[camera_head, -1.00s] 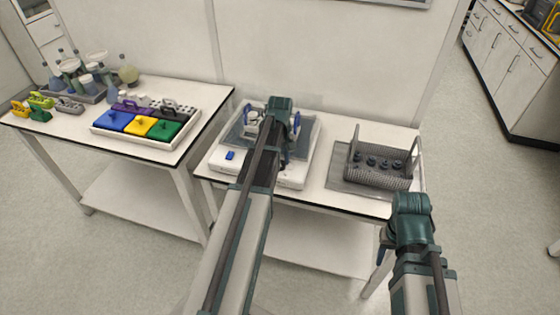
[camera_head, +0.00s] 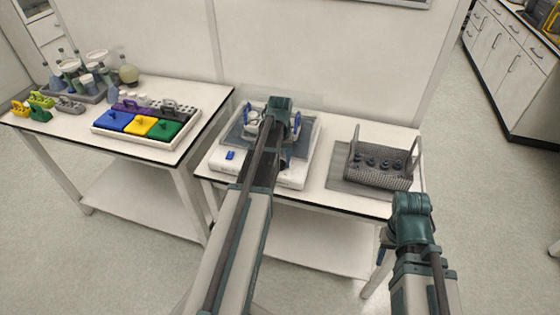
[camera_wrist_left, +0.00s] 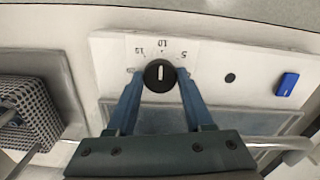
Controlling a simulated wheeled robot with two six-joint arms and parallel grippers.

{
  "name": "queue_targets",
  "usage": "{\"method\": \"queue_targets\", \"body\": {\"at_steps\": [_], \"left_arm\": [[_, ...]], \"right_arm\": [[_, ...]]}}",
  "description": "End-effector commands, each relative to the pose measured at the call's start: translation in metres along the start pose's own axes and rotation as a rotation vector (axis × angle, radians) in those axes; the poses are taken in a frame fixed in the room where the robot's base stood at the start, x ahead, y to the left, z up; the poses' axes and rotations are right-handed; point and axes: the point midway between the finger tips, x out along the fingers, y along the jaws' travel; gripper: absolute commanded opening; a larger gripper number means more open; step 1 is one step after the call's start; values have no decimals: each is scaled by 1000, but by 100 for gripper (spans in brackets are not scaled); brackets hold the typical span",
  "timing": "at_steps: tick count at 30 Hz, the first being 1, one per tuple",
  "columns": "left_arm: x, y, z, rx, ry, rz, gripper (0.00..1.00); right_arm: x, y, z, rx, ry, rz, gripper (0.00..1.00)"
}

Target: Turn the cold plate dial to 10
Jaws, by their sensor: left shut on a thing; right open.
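The cold plate (camera_head: 214,165) is a white box with a grey top, on the right-hand table in the head view. Its black round dial (camera_wrist_left: 160,73) shows in the left wrist view, on the white front panel. The dial's white line stands upright in the picture and lines up with the upside-down 10 mark. My left gripper (camera_wrist_left: 160,80) has its two blue fingers on either side of the dial, shut on it. In the head view the left arm hides the dial. My right gripper (camera_head: 381,257) is open and empty, in front of the table's right end.
A blue switch (camera_wrist_left: 287,84) and a small black knob (camera_wrist_left: 230,77) sit beside the dial. A grey mesh basket (camera_head: 378,178) with handles stands right of the cold plate. The left table carries a tray of coloured blocks (camera_head: 143,143) and several flasks. A gap separates the two tables.

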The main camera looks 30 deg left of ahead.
Motion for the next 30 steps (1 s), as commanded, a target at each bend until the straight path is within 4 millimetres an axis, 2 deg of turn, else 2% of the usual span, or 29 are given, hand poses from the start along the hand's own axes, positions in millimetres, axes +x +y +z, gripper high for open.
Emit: {"method": "queue_targets", "body": {"at_steps": [15,16,18,20,21,30], "left_arm": [[0,0,0,17,0,0,0],[0,0,0,17,0,0,57],[0,0,0,17,0,0,70],[0,0,0,17,0,0,81],[0,0,0,17,0,0,82],[-1,0,0,17,0,0,82]], "right_arm": [[0,0,0,0,0,0,48],[0,0,0,0,0,0,48],[0,0,0,0,0,0,48],[0,0,0,0,0,0,48],[0,0,0,0,0,0,48],[-1,0,0,0,0,0,48]]}}
